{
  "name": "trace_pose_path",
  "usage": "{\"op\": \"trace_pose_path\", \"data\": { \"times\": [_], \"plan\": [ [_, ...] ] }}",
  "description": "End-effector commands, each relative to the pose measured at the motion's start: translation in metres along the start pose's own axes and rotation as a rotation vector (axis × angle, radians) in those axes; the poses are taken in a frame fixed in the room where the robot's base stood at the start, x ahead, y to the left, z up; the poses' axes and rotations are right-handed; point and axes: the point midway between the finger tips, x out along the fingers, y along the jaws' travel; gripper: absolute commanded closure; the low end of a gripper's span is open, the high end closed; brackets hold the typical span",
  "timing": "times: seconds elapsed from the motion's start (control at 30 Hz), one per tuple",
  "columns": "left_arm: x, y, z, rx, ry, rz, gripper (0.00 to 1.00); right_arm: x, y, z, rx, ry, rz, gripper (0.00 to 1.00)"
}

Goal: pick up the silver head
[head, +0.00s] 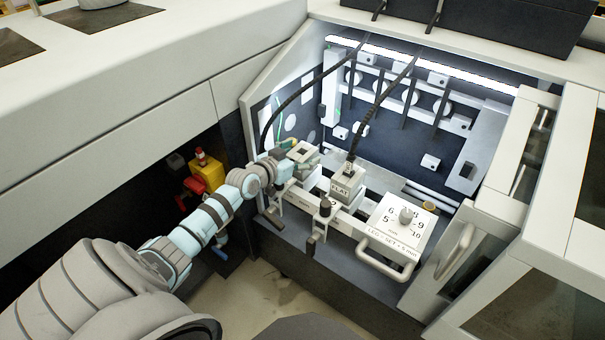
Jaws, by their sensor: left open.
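Two pale grey, silver-looking blocks stand on the rail inside the lit machine bay. The left block (302,153) has a dark recess in its top and a black cable near it. The other block (346,184) is marked "FLAT" and has a black cable at its top. I cannot tell by name which is the silver head. My left gripper (287,149) is open, close beside the left block; the arm and gripper hide part of that block's left side. Whether they touch is unclear. My right gripper is not in view.
A white dial plate (390,222) marked "LEG / SET = 5 mm" with a handle stands right of the blocks. Black clamps (324,208) line the rail's front. Open white doors (520,150) bound the right. A red and yellow fixture (203,175) is behind my left arm.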

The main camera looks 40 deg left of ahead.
Motion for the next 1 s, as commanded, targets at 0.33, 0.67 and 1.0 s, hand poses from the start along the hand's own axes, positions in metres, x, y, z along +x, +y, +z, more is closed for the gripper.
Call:
{"op": "trace_pose_path", "data": {
  "times": [0.33,0.67,1.0],
  "plan": [
    [-0.0011,-0.0002,-0.0018,0.001,-0.001,-0.001,0.59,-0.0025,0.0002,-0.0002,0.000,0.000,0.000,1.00],
    [-0.0012,-0.0002,-0.0015,0.001,-0.001,-0.001,1.00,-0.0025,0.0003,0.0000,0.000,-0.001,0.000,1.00],
    [-0.0028,-0.0003,-0.0086,0.003,0.003,-0.001,1.00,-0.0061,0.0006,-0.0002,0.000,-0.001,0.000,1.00]
  ]
}}
